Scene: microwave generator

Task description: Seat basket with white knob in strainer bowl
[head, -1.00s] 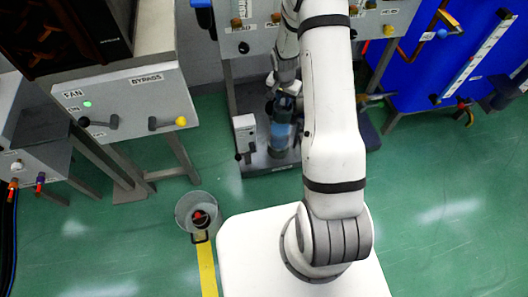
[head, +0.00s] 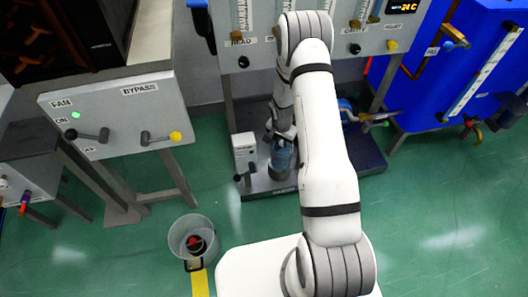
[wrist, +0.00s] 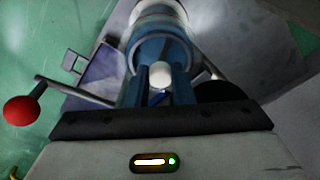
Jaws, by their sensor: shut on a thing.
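My gripper (head: 281,134) hangs low over the strainer on the floor stand, partly hidden by my arm in the head view. In the wrist view its two fingers (wrist: 157,88) close around a white knob (wrist: 160,75). In the wrist view a blue round body with a pale far part (wrist: 160,22) lies just beyond the knob. The basket under the knob is hidden, so I cannot tell how deep it sits in the bowl.
A grey box with a black lever (head: 244,157) stands close left of the strainer. A red-ball lever (wrist: 22,110) is at left in the wrist view. A bucket (head: 193,238) stands on the floor. Gauge panel (head: 300,25) and blue tank (head: 470,65) are behind.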

